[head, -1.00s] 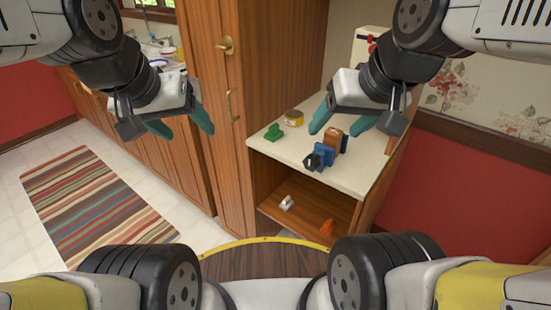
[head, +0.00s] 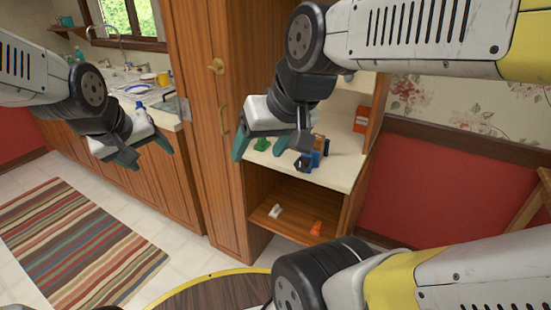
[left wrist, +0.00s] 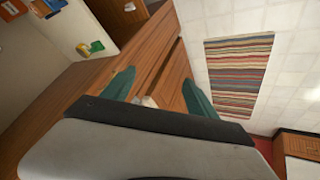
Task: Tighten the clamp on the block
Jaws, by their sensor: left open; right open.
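The blue clamp (head: 313,159) stands near the front of the cream counter of the shelf unit, with a dark part facing me. The brown block (head: 320,142) is just behind it, partly hidden by my right gripper, so I cannot tell how tightly the clamp sits on it. My right gripper (head: 262,148) is open and empty, to the left of the clamp and apart from it in the picture. My left gripper (head: 146,156) is open and empty, far left in front of the wooden cabinets. Its spread teal fingers show in the left wrist view (left wrist: 158,92).
A green object (head: 262,145) is on the counter behind my right gripper. An orange box (head: 361,120) stands further back. The lower shelf (head: 295,223) holds a white object (head: 275,211) and an orange one (head: 316,228). A tall cabinet (head: 205,150) borders the counter on the left.

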